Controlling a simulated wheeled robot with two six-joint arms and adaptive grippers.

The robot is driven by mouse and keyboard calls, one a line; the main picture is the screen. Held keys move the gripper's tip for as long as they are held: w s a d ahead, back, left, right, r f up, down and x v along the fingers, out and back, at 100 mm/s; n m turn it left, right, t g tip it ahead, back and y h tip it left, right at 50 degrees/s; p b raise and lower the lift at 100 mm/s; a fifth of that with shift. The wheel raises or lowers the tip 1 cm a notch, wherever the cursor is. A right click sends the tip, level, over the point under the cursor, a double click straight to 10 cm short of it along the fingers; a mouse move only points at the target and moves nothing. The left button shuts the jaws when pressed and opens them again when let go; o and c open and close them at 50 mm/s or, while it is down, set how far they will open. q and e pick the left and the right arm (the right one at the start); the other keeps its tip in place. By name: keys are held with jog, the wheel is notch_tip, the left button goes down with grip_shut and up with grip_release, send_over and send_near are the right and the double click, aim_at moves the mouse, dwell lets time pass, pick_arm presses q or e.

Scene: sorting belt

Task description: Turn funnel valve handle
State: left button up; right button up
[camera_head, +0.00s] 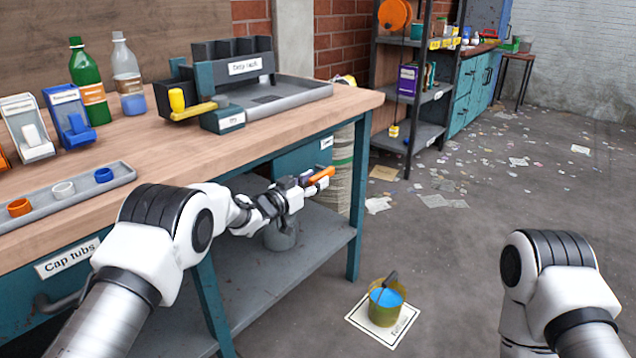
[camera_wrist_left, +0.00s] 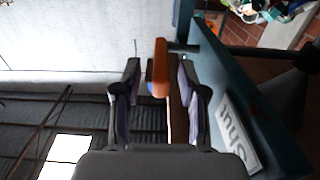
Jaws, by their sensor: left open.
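An orange handle (camera_head: 322,175) sticks out beside the teal panel at the workbench's right end. In the left wrist view the orange handle (camera_wrist_left: 161,67) shows between the two fingers, with a gap on each side. My left gripper (camera_head: 306,182) is open around it; whether either finger touches it I cannot tell. A white label reading "Shut" (camera_wrist_left: 238,132) is on the teal panel (camera_wrist_left: 225,75) beside the handle. The funnel itself I cannot make out clearly. My right arm shows at the lower right, but its gripper is out of frame.
A bucket of blue liquid (camera_head: 386,303) stands on a labelled floor sheet (camera_head: 362,318). A grey pot (camera_head: 281,237) sits on the lower shelf (camera_head: 285,270). Bottles, tubs and a rack with a grey tray (camera_head: 300,90) occupy the bench top.

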pick_arm(q)
jog(key=shift+w+d+f, duration=0.15)
jog(key=shift+w+d, duration=0.25)
jog(key=shift+w, duration=0.15)
jog(key=shift+w+d, duration=0.15)
jog(key=shift+w, duration=0.1)
grip_shut()
jog(key=shift+r, duration=0.35)
jog(key=r+g+y+p, duration=0.1)
jog(key=g+p, duration=0.1)
jog(key=p, duration=0.6)
jog(key=shift+d+r+y, duration=0.1)
jog(key=shift+r+y, duration=0.15)
jog(key=shift+y, duration=0.05)
jog(key=shift+w+f+p, duration=0.1)
jog(key=shift+p, duration=0.2)
jog(key=shift+f, duration=0.2)
